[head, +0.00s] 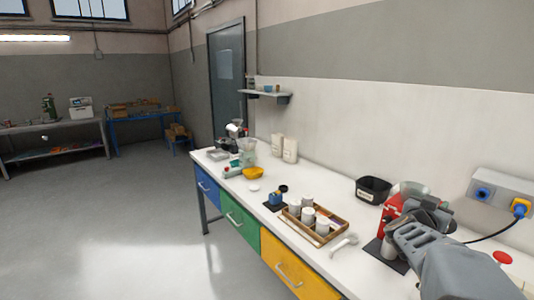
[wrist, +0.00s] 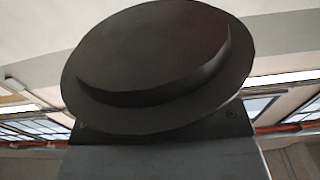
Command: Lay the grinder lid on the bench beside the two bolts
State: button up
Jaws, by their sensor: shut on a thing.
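My gripper (head: 428,216) is over the right part of the white bench (head: 335,192), close to a red machine (head: 391,210) that looks like the grinder. My gripper is shut on a dark round disc with a raised curved rim, which I take to be the grinder lid (wrist: 165,55); it fills the upper middle of the wrist view, above the dark gripper body (wrist: 160,155). In the head view the lid is hard to tell from the gripper. The two bolts cannot be made out in either view.
A black bin (head: 373,190) stands behind, near the wall. A wooden tray (head: 330,236) of white cups and a pale spoon-like tool (head: 344,244) lie left of the machine. A socket box (head: 500,190) with a cable is at right. Bare bench shows behind the tray.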

jog(key=w+a+f+n+t+y, duration=0.2)
jog(key=a+f+n+t+y, duration=0.2)
jog(key=a+f, duration=1.1)
jog(key=w+a+f+n+t+y, duration=0.1)
jog(key=a+f+n+t+y, duration=0.3)
jog(key=f, duration=1.7)
jog(key=a+n+y, duration=0.3)
jog(key=a+y, duration=0.4)
jog(key=a, duration=0.4)
jog(key=shift+w+a+f, duration=0.25)
jog(key=shift+w+f, duration=0.05)
jog(key=shift+w, duration=0.05)
jog(key=shift+d, duration=0.1)
